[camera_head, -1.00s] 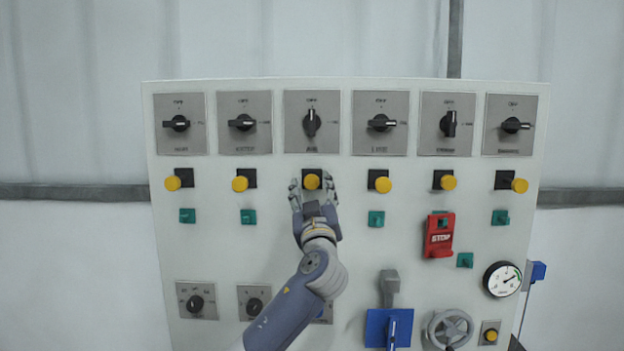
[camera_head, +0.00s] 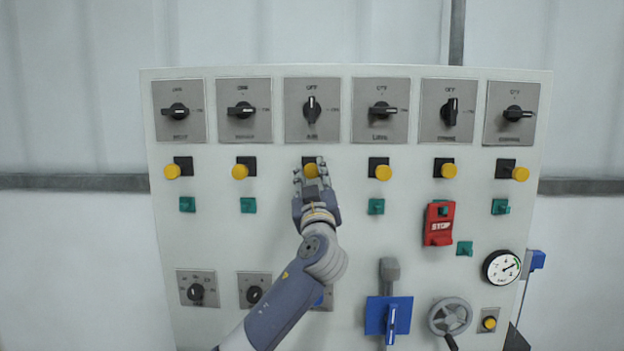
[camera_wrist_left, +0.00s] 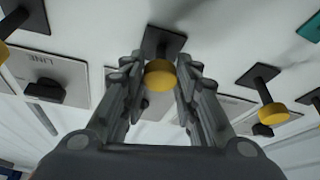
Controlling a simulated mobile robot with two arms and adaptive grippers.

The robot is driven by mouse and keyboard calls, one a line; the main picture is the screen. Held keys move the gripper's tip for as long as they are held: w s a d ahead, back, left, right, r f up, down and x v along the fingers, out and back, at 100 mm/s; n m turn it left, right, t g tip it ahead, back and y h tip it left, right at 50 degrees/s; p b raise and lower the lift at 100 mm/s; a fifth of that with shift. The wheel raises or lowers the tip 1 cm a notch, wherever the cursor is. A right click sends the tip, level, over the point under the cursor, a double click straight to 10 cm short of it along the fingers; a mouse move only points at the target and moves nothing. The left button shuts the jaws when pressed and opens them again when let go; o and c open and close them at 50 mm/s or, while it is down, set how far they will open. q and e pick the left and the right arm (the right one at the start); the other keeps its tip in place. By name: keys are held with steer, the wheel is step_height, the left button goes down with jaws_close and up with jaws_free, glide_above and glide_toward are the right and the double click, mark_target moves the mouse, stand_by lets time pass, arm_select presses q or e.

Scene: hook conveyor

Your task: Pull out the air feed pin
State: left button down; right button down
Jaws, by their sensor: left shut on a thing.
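The air feed pin is a yellow round knob (camera_head: 310,171) on a black square base, third from left in the row of pins, below the dial marked AIR. My left gripper (camera_head: 311,175) is at this pin, its fingers on both sides of the knob and hiding part of it. In the left wrist view the yellow knob (camera_wrist_left: 160,75) sits between the two fingers, its stem running to the black plate (camera_wrist_left: 164,42). The gripper is shut on the knob. My right gripper is not in view.
Neighbouring yellow pins stand at the left (camera_head: 240,171) and right (camera_head: 383,172) of the held one. Rotary dials run above, green buttons below. A red STOP cover (camera_head: 440,223), a blue lever plate (camera_head: 375,315), a handwheel (camera_head: 450,317) and a gauge (camera_head: 502,267) are lower right.

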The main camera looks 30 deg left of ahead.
arm_select(q)
steer(key=shift+s+d+f+b, duration=0.15)
steer(key=shift+s+d, duration=0.1)
steer(key=shift+s, duration=0.15)
steer(key=shift+s+d+r+b, duration=0.15)
steer(key=shift+s+d, duration=0.1)
steer(key=shift+s, duration=0.15)
steer(key=shift+w+f, duration=0.15)
steer(key=c, duration=1.6)
jaws_free()
steer(key=o, duration=0.4)
steer(key=shift+s, duration=0.3)
